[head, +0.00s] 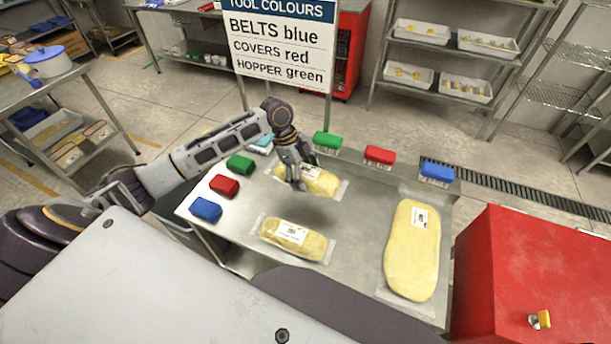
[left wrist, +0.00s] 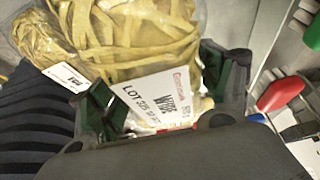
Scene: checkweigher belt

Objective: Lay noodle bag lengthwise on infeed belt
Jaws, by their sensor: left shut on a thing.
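Three clear bags of yellow noodles with white labels lie on or over a steel table (head: 345,225). The far noodle bag (head: 320,182) is under my left gripper (head: 295,178). My left gripper is shut on this bag, partly hiding it. In the left wrist view, the bag's wide noodles (left wrist: 150,30) and white label (left wrist: 155,98) show between and beyond the dark green fingers. A second noodle bag (head: 291,240) lies nearer, and a large one (head: 411,262) lies at the right. I cannot make out the infeed belt. My right gripper is not in view.
Green, red and blue brushes line the table's left edge, such as the red brush (head: 224,186), and its far edge, such as the blue brush (head: 437,172). A tool-colour sign (head: 280,45) stands behind. A red cabinet (head: 540,270) stands at the right.

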